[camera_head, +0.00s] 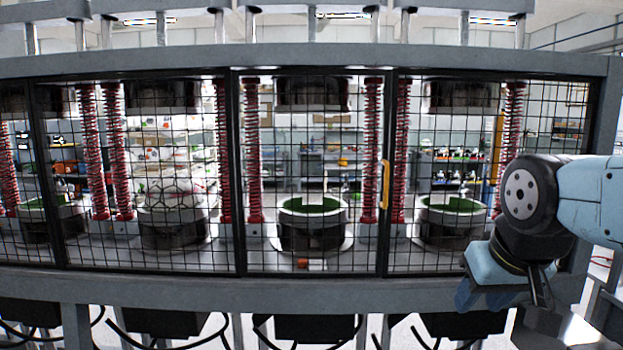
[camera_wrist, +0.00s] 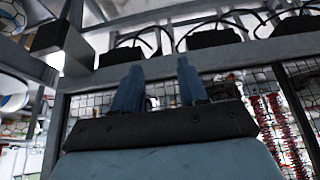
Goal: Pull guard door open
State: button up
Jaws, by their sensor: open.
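The guard door (camera_head: 310,170) is a black-framed mesh panel in the middle of the press front. It looks shut, in line with the panels beside it. A yellow upright handle (camera_head: 385,184) is on its right edge. My gripper (camera_head: 497,292) is low in front of the right-hand mesh panel, to the right of and below the handle, apart from it. In the wrist view my gripper's two blue fingers (camera_wrist: 158,76) are spread with nothing between them. That view looks upside down, and I cannot make out the handle in it.
Behind the mesh stand green-lined moulds (camera_head: 313,205) and red springs (camera_head: 372,150). A patterned white ball (camera_head: 170,190) sits in a left mould. Another yellow bar (camera_head: 497,148) shows farther right. A grey beam (camera_head: 200,292) runs below the panels, with black boxes and cables under it.

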jog(key=shift+m+g+h, duration=0.3)
jog(key=shift+m+h, duration=0.1)
jog(key=w+a+r, duration=0.1)
jog(key=w+r, duration=0.3)
jog(key=w, duration=0.1)
jog(key=w+a+r, duration=0.1)
jog(key=w+r, duration=0.4)
jog(key=w+a+r, duration=0.1)
jog(key=w+r, duration=0.3)
jog(key=w, duration=0.1)
jog(key=shift+r, duration=0.15)
jog(key=m, duration=0.1)
send_near(387, 176)
jog(key=shift+g, duration=0.3)
jog(key=x, duration=1.2)
jog(key=shift+w+r, duration=0.15)
jog(key=shift+w, duration=0.1)
jog(key=shift+c, duration=0.4)
grip_shut()
